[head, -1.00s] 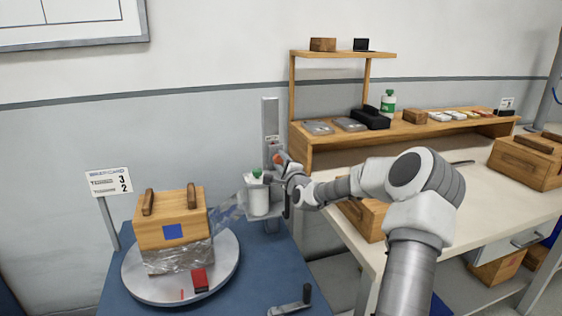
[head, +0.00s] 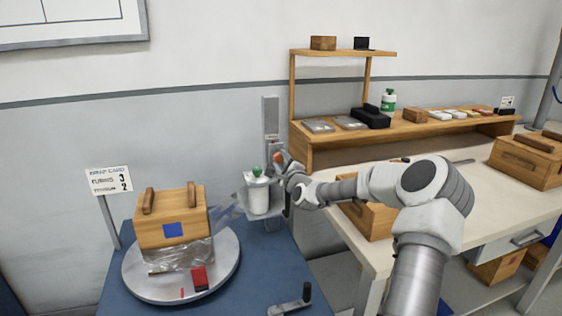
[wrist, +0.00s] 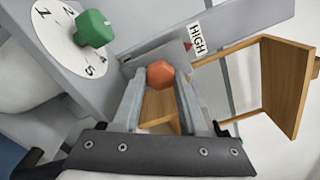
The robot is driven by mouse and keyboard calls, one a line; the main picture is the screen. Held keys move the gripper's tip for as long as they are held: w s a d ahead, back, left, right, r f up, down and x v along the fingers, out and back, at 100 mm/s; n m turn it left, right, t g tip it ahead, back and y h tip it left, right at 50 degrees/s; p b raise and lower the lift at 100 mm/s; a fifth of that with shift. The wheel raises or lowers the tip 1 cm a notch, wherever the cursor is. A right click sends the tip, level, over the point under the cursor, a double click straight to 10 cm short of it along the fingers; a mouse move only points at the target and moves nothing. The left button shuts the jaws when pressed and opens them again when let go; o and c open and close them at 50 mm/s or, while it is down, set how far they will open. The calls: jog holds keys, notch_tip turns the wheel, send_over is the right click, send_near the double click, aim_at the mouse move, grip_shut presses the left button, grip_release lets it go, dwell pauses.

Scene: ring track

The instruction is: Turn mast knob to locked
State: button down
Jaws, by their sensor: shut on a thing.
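The mast knob is an orange, faceted knob (wrist: 160,74) on the grey mast (head: 270,115). In the wrist view it sits between my two fingertips, close against both. My gripper (wrist: 160,85) is shut on it; in the head view my gripper (head: 284,163) reaches the mast from the right and covers part of the knob. A red mark and the word HIGH are on the mast label (wrist: 197,38) beside the knob. No locked mark can be read.
A green knob (wrist: 93,28) on a numbered white dial is left of my gripper. The workbench (head: 400,225) and shelf are right.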

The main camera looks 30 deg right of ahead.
jog(key=shift+c, duration=2.4)
grip_release()
jog(key=shift+s, duration=0.1)
jog(key=p+v, duration=0.3)
jog(key=v, duration=1.4)
jog(key=shift+s, duration=0.1)
